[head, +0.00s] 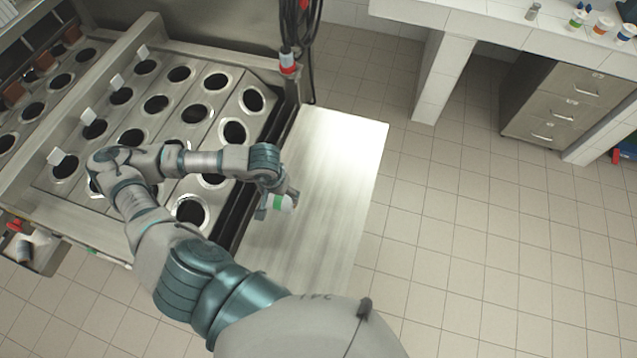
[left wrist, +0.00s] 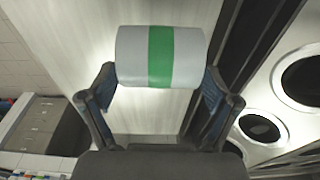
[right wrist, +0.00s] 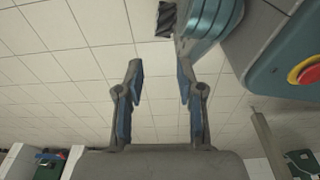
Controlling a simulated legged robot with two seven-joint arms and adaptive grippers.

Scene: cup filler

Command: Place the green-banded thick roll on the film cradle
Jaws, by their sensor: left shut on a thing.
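The green-banded thick roll (head: 283,202) is white with a green band around its middle. My left gripper (head: 274,201) holds it over the bare metal plate beside the machine. In the left wrist view the roll (left wrist: 130,55) lies crosswise between the two fingers of my left gripper (left wrist: 158,80), which are shut on it. The head view does not show clearly whether the roll touches the plate. My right gripper (right wrist: 160,75) is open and empty, above the tiled floor in the right wrist view. I cannot pick out the film cradle with certainty.
The filling machine (head: 216,82) has rows of round holes and lies left of the metal plate (head: 335,165). Hanging dark cables (head: 301,45) are behind the plate. A tiled counter (head: 475,22) with several small banded containers and a drawer cabinet (head: 565,100) stand at right.

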